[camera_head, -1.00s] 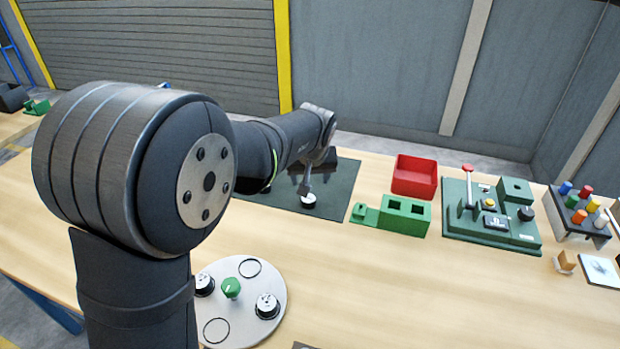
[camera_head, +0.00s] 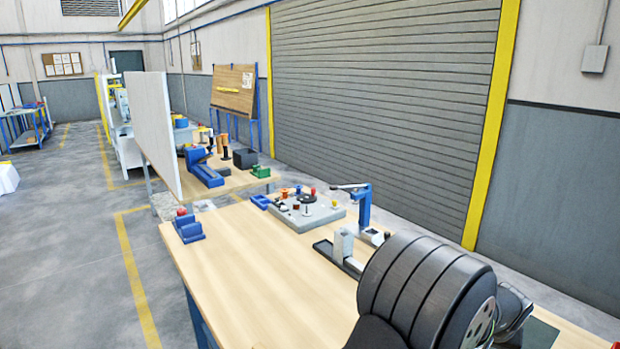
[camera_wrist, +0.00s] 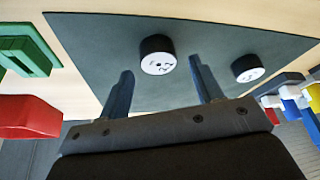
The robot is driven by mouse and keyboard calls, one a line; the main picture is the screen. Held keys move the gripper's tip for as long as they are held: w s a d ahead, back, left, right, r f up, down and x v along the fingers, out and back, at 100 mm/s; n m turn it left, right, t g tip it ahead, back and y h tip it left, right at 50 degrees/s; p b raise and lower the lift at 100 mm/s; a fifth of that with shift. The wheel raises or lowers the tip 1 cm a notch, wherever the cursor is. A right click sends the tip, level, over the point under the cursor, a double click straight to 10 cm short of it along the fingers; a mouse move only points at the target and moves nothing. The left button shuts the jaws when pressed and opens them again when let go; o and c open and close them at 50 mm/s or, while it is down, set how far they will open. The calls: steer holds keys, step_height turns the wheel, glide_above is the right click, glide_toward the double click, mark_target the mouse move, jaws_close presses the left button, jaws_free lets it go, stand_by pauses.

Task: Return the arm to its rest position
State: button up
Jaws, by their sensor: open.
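My gripper (camera_wrist: 160,72) is open in the wrist view, with its two dark fingers apart and nothing held between them. A short black cylinder with a white marked face (camera_wrist: 157,66) shows between and beyond the fingertips, standing on a dark green mat (camera_wrist: 95,40). A second such cylinder (camera_wrist: 248,68) stands to the right on the same mat. In the head view my arm fills the lower right corner; my gripper is out of that view. I cannot tell the exact gap between the fingertips and the nearer cylinder.
In the wrist view a green block (camera_wrist: 28,45) and a red bin (camera_wrist: 30,118) lie at the left. In the head view the wooden bench (camera_head: 240,265) is clear at its front; a blue block (camera_head: 190,230), a grey plate of parts (camera_head: 300,215) and a blue stand (camera_head: 364,205) stand farther back.

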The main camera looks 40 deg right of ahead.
steer(key=shift+r, duration=1.1)
steer(key=shift+f, duration=0.15)
